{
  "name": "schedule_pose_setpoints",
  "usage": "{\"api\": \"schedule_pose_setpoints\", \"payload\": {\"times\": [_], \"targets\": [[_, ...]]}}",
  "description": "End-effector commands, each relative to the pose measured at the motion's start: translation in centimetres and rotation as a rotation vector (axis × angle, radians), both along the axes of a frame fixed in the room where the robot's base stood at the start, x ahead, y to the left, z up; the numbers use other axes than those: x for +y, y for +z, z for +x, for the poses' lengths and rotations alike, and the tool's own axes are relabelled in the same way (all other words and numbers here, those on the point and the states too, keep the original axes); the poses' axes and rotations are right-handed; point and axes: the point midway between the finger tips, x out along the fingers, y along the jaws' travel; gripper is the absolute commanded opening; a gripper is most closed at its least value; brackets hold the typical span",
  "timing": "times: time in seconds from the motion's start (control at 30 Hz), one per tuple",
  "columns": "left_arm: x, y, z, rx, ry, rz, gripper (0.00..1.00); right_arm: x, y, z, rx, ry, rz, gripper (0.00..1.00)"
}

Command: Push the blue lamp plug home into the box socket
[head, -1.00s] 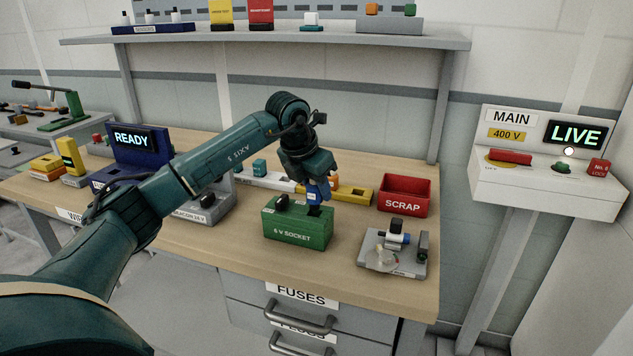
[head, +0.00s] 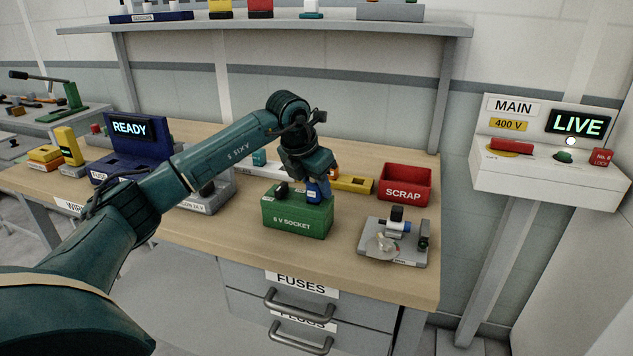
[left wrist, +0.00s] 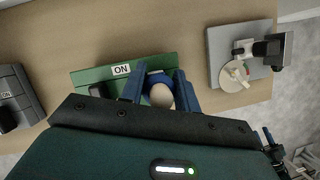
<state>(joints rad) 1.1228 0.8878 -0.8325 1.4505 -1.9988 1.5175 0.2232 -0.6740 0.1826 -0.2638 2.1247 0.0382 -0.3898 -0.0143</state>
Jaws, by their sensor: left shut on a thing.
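The green box socket (head: 297,222), labelled "6 V SOCKET", stands on the workbench. The blue lamp plug (head: 314,196) is upright at the right part of the box's top. Its lower end meets the box top; how deep it sits I cannot tell. My left gripper (head: 313,182) is shut on the plug, above the box. In the left wrist view, the two blue fingers (left wrist: 158,92) flank the plug's pale round lamp (left wrist: 161,96) and blue collar, over the green box (left wrist: 92,78) with an "ON" label. The socket opening is hidden. My right gripper is not in view.
A red scrap bin (head: 404,186) stands behind and right of the box. A grey fixture (head: 372,250) lies to the right, near the bench edge. A yellow block (head: 352,184) is behind. A blue "READY" unit (head: 148,150) stands left. Bare bench lies in front of the box.

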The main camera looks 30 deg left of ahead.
Motion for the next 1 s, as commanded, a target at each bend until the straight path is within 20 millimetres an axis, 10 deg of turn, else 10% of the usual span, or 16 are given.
{"api": "schedule_pose_setpoints", "payload": {"times": [0.13, 0.17, 0.43, 0.8, 1.0], "targets": [[0.0, -0.7, 0.0, -0.001, 0.000, 0.000, 0.08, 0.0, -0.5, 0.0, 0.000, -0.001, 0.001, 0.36], [0.0, -0.5, 0.0, -0.002, 0.000, 0.000, 0.34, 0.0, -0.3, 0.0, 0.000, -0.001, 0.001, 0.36], [0.0, -0.5, 0.0, -0.001, 0.000, 0.000, 0.56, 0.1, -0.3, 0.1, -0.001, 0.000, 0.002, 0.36], [0.0, -0.4, 0.0, -0.001, 0.000, 0.000, 0.57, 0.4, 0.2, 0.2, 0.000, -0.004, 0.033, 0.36], [0.3, 3.3, -1.4, -0.007, -0.001, 0.000, 0.57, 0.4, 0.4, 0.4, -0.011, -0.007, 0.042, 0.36]]}}
